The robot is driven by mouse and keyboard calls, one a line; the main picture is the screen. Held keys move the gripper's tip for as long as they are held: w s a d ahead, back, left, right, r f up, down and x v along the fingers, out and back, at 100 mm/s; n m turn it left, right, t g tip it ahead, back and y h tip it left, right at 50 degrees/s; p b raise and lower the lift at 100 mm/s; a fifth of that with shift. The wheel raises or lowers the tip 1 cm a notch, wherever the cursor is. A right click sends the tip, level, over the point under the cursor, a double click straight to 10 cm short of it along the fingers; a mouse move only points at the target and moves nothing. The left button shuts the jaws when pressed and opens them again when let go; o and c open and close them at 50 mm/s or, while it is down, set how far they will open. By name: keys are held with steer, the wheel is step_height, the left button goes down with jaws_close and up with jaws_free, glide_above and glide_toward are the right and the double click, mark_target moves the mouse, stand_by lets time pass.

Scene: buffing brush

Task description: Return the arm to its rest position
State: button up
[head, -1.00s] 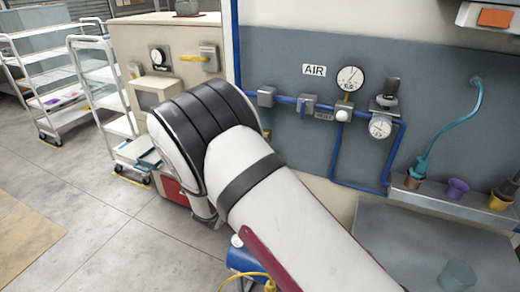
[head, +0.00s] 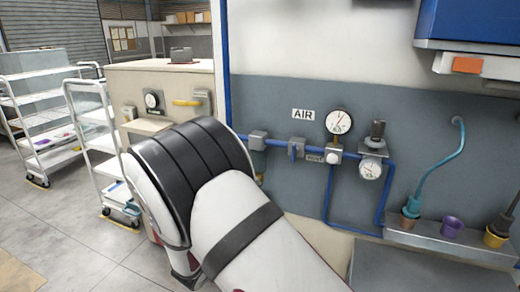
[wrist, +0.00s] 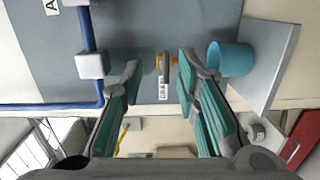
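My gripper (wrist: 158,88) shows in the wrist view with its two teal-padded fingers spread wide apart. It is open, and nothing is held between the fingers. Behind the gap is a grey wall panel with a small labelled fitting (wrist: 162,78). My white arm with black bands fills the lower middle of the head view, bent at a large black-ribbed joint. My gripper is outside the head view.
A teal cup (wrist: 231,58) stands on a grey surface (wrist: 268,55) beside the right finger. Blue air pipes (head: 328,190) with gauges (head: 339,122) run along the wall. Small pots (head: 452,227) stand on a ledge at right. White trolleys (head: 95,125) stand at left on open floor.

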steer(key=s+d+r+m+g+h, duration=0.1)
steer(key=s+d+r+m+g, duration=0.25)
steer(key=d, duration=0.45)
steer(key=s+d+r+m+g+h, duration=0.1)
steer(key=s+d+r+m+g, duration=0.15)
steer(key=d+r+g, duration=0.4)
steer(key=s+d+r+m+g+h, duration=0.1)
steer(key=s+d+r+m, duration=0.25)
steer(key=d, duration=0.65)
steer(key=s+d+r+m+g+y, duration=0.1)
steer(key=s+d+y, duration=0.1)
steer(key=s, duration=0.5)
steer(key=s+d+r+m+g+y, duration=0.1)
steer(key=s+d+g+y, duration=0.15)
steer(key=s, duration=0.35)
steer(key=s+a+r+m+t+y+b, duration=0.1)
steer(key=s+a+r+t+y, duration=0.2)
steer(key=s, duration=0.6)
steer(key=a+t+y, duration=0.1)
steer(key=y, duration=0.1)
steer(key=shift+s+y, duration=0.35)
